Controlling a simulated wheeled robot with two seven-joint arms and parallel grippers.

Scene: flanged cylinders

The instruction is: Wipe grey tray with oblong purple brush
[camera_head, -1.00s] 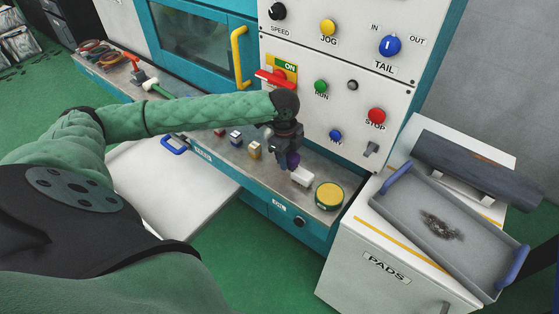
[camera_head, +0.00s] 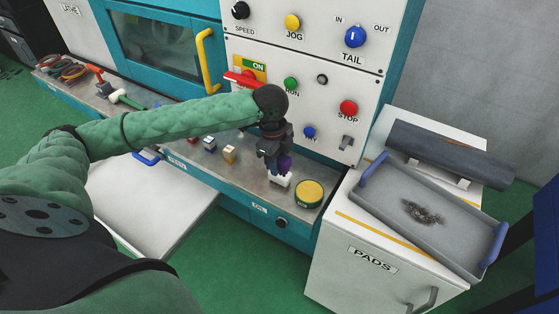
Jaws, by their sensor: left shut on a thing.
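The grey tray (camera_head: 390,225) with blue handles lies on the white cabinet at the right. A dark patch of dirt (camera_head: 422,212) is on its floor. My left gripper (camera_head: 279,160) is shut on the purple brush (camera_head: 284,166), whose pale lower part (camera_head: 280,180) shows below the fingers. The brush is over the metal shelf, left of the tray and apart from it. I cannot tell whether it touches the shelf. The fingers hide part of the brush. My right gripper is not in view.
A round yellow-topped tin (camera_head: 309,192) stands just right of the brush. Small blocks (camera_head: 230,153) stand to the left on the shelf. A dark grey cylinder (camera_head: 450,152) lies behind the tray. The control panel (camera_head: 300,60) rises behind my gripper.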

